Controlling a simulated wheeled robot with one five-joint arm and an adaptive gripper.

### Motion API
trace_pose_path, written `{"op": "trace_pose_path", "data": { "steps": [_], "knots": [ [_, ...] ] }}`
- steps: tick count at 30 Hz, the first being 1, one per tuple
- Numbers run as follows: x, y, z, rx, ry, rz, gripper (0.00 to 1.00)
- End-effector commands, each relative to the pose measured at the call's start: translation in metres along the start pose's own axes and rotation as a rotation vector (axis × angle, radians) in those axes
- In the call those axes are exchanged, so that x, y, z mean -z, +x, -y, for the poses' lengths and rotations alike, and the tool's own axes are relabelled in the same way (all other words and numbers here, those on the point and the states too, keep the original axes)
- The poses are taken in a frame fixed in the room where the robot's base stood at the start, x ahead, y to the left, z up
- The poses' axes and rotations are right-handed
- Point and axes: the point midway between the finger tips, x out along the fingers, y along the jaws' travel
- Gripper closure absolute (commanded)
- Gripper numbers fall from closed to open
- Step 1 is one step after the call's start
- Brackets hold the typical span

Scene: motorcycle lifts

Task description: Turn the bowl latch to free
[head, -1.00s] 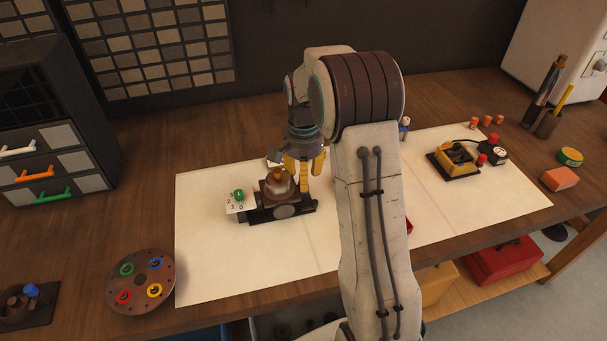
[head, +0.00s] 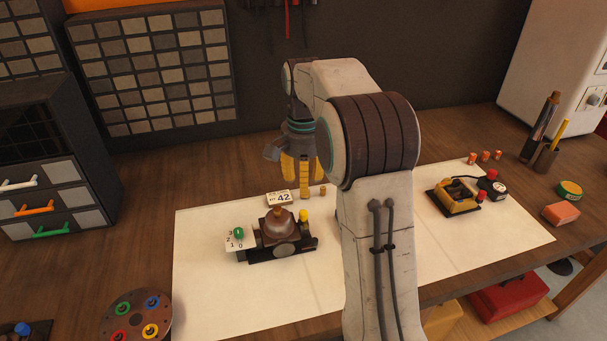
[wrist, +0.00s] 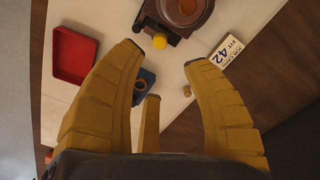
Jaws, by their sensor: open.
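The carburettor-like unit (head: 280,232) sits on the white mat, with a brown domed bowl on a dark base. A green knob (head: 238,232) stands on a numbered dial plate at its left. A yellow knob (head: 303,215) stands at its right rear and also shows in the wrist view (wrist: 159,41). Neither is labelled, so I cannot tell which is the latch. My gripper (head: 298,188) hangs open and empty above and behind the unit. In the wrist view my gripper's yellow fingers (wrist: 165,60) are spread, apart from the yellow knob.
A card marked 42 (head: 280,197) lies behind the unit, with a small brass piece (head: 323,190) near it. A red tray (wrist: 75,55) and a blue block (wrist: 145,85) show in the wrist view. A yellow-black device (head: 455,196) stands at right. The mat's front left is clear.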

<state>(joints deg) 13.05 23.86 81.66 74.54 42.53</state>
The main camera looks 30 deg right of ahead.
Motion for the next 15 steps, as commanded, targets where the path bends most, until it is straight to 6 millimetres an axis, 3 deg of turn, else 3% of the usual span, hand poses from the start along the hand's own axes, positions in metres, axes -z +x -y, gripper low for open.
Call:
{"op": "trace_pose_path", "data": {
  "steps": [6,15],
  "knots": [
    [0.0,-0.014,0.0,0.001,0.0,-0.001,0.55],
    [0.0,-0.016,0.0,0.0,0.0,0.0,0.55]
  ]
}}
